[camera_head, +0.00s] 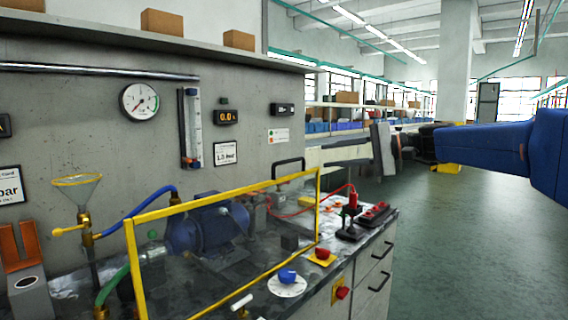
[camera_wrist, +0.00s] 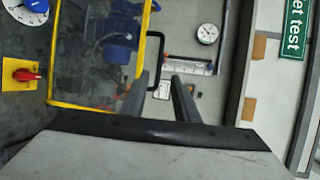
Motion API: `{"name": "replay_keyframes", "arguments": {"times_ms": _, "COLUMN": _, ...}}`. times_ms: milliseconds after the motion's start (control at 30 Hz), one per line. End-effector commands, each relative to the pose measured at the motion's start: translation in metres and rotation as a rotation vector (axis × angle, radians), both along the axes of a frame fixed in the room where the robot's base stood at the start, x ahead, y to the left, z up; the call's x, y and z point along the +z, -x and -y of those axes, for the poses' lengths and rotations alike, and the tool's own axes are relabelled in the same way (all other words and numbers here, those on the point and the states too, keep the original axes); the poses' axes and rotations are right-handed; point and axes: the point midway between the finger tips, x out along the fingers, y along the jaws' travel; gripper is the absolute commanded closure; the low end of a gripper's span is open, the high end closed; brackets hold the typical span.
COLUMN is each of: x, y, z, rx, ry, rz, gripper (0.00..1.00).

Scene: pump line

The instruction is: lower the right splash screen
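A clear splash screen in a yellow frame (camera_head: 222,197) stands along the front of the bench, in front of a blue pump (camera_head: 208,229). A black handle (camera_head: 289,162) rises by its upper right edge. In the wrist view the yellow frame (camera_wrist: 95,108) and the black handle (camera_wrist: 161,50) show ahead of my gripper (camera_wrist: 159,77). Its two fingers are apart and empty, and the handle's near end appears between the fingertips; contact cannot be told. In the head view my gripper (camera_head: 325,154) is right of the handle, at about its height.
A red knob on a yellow plate (camera_head: 322,256), a blue knob on a white dial (camera_head: 287,281) and a red-topped black device (camera_head: 352,215) sit on the bench right of and before the screen. Gauges hang on the wall behind. The floor (camera_head: 470,240) at right is clear.

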Motion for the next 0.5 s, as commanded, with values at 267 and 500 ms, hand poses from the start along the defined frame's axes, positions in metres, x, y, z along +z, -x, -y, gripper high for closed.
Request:
{"name": "replay_keyframes", "arguments": {"times_ms": 267, "x": -0.009, "y": -0.01, "z": -0.041, "rx": 0.004, "ry": 0.001, "rz": -0.002, "gripper": 0.72}}
{"name": "replay_keyframes", "arguments": {"times_ms": 500, "x": -0.016, "y": -0.02, "z": -0.081, "rx": 0.003, "ry": 0.002, "rz": -0.001, "gripper": 0.72}}
